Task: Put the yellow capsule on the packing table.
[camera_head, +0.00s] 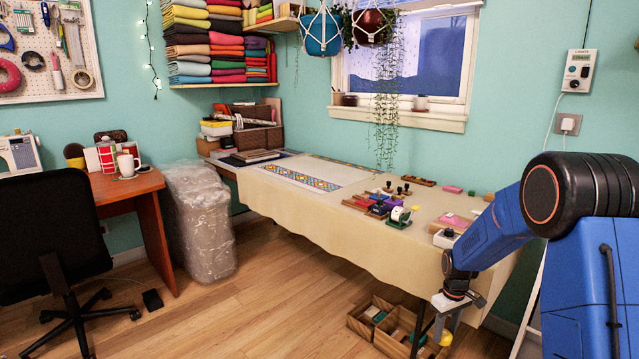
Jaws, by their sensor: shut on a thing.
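My gripper (447,325) hangs at the lower right, in front of the long table's near end and below the height of its top. It is shut on a small rounded yellow thing that looks like the yellow capsule (446,338), which shows at the fingertips. The fingers partly hide it. The long table (330,222), with a cream cloth hanging over its front, runs along the back wall. I cannot tell from labels whether it is the packing table.
Stamps and small blocks crowd the table's right half, including a green-based stamp (398,218). A pale sheet (315,172) lies farther left. Open boxes (372,316) stand on the floor beside my gripper. A wrapped bundle (200,220), wooden desk (125,182) and black chair (50,225) stand left. Middle floor is clear.

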